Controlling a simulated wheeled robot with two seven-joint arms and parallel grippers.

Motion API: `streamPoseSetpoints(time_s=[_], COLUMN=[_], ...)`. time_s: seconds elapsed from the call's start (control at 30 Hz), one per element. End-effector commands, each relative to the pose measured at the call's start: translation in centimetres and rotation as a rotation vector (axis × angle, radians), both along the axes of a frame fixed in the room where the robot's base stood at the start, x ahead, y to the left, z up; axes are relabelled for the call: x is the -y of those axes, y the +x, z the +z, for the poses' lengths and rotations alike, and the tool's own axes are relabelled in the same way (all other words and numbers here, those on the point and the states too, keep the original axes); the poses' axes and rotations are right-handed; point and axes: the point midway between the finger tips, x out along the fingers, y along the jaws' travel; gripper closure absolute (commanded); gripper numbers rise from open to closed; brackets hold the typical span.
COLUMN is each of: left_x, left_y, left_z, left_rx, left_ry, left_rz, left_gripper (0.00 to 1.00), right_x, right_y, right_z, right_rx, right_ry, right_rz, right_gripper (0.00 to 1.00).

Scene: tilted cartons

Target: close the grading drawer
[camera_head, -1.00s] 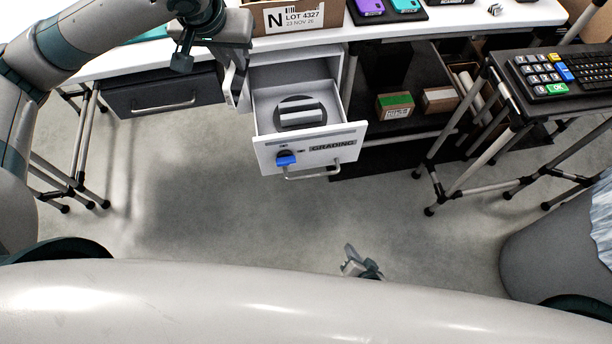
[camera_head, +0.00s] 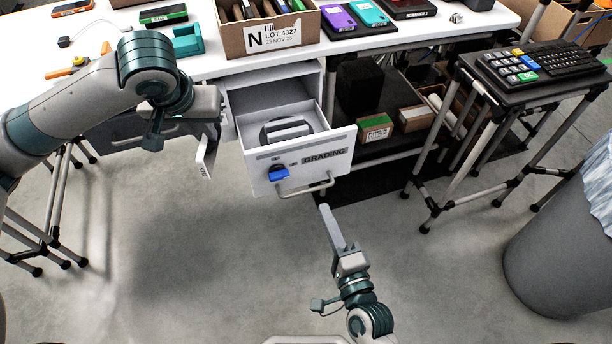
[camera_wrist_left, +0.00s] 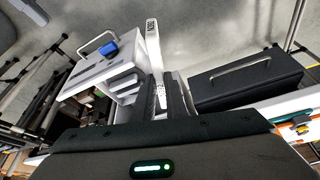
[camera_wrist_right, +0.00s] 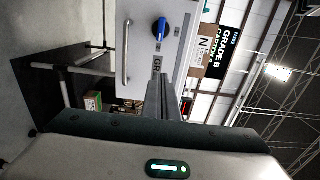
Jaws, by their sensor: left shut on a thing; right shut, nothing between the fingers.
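The white grading drawer (camera_head: 300,160) stands pulled out of its cabinet under the bench. Its front has a blue knob (camera_head: 278,173), a "GRADING" label and a metal bar handle (camera_head: 306,187). A dark round piece with a grey bar lies inside. My right gripper (camera_head: 326,210) is shut and empty, its tips just below the handle's right end; contact cannot be told. The handle also shows in the right wrist view (camera_wrist_right: 126,52). My left gripper (camera_head: 212,128) is shut on a thin pale labelled slab (camera_head: 207,160), left of the drawer. The slab also shows in the left wrist view (camera_wrist_left: 153,45).
A dark closed drawer (camera_wrist_left: 250,82) is left of the cabinet. A carton labelled LOT 4327 (camera_head: 235,40) and phones stand on the bench (camera_head: 215,65). A keypad stand (camera_head: 500,95) and a grey bin (camera_head: 550,240) are at right. The floor in front is clear.

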Motion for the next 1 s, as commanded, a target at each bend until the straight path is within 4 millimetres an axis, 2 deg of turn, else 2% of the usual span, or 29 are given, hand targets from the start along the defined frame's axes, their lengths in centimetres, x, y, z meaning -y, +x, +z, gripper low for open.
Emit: streamPoseSetpoints(time_s=[0.37,0.57,0.77,1.0], left_x=[0.0,0.0,0.0,0.0], left_y=[0.0,0.0,0.0,0.0], left_z=[0.1,0.2,0.5,0.7], left_rx=[0.001,0.001,0.001,0.001], left_ry=[0.000,0.000,0.000,0.000], left_rz=[0.000,0.000,0.000,0.000], left_gripper=[1.00,1.00,1.00,1.00], right_x=[-0.1,-0.5,-1.3,-2.6], right_y=[0.2,1.4,4.1,8.2], right_z=[0.0,0.0,0.1,0.1], right_rx=[0.000,0.000,0.002,0.001], right_ry=[-0.002,-0.002,-0.002,-0.002], right_rz=[0.000,0.000,0.000,0.000], right_gripper=[1.00,1.00,1.00,1.00])
